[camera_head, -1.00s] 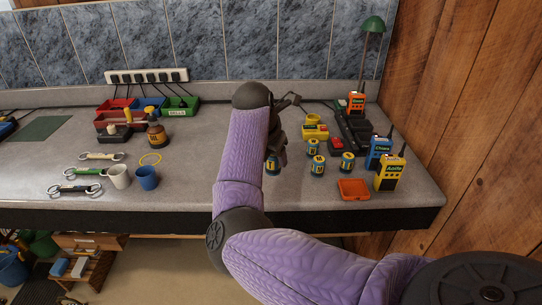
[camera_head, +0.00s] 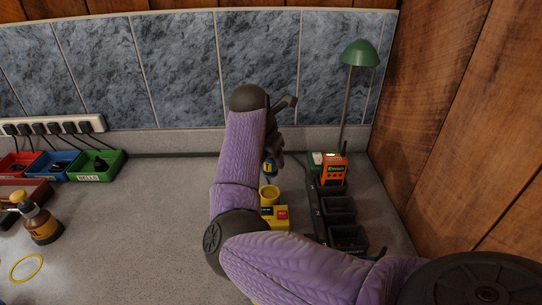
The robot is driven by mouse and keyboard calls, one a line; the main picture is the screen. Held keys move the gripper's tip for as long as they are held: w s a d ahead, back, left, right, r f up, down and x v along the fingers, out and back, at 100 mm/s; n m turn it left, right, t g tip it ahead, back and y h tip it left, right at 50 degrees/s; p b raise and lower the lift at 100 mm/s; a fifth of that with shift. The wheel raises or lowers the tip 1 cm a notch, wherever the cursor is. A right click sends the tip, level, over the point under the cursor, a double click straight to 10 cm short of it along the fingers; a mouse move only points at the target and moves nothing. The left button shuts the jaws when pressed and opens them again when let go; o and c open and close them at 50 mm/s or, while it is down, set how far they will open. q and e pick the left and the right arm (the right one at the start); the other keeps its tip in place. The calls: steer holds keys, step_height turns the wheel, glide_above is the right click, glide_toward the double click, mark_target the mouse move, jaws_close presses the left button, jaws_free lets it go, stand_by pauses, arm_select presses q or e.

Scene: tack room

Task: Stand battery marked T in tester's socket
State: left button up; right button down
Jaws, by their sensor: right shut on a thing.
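My right gripper (camera_head: 274,148) is partly hidden behind my own purple-sleeved arm. It is shut on a blue and yellow battery marked T (camera_head: 269,168), held upright with its lower part showing. The yellow tester (camera_head: 272,214) stands on the counter just below it in the picture, with a round yellow socket (camera_head: 268,193) on top and a red patch on its front. The battery appears above the socket and apart from it; the exact depth between them is hard to tell. My arm hides the tester's left side. My left gripper is not in view.
A black charger rack (camera_head: 340,211) stands right of the tester, with an orange radio (camera_head: 334,170) in its far end. A green lamp (camera_head: 360,55) rises behind. Colored bins (camera_head: 95,166) and a brown bottle (camera_head: 40,223) are at left. The counter between is clear.

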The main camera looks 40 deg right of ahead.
mark_target(268, 176)
steer(key=shift+a+f, duration=0.1)
steer(key=shift+f, duration=0.2)
step_height(268, 176, down, 4)
steer(key=b, duration=0.3)
steer(key=shift+s+a+f, duration=0.1)
steer(key=shift+f, duration=0.05)
steer(key=shift+f+b, duration=0.45)
steer(key=shift+b, duration=0.1)
steer(key=shift+r, duration=0.1)
steer(key=shift+f+b, duration=0.35)
steer(key=shift+f, duration=0.25)
steer(key=shift+c, duration=2.3)
jaws_free()
steer(key=p+v, duration=0.8)
steer(key=v, duration=0.3)
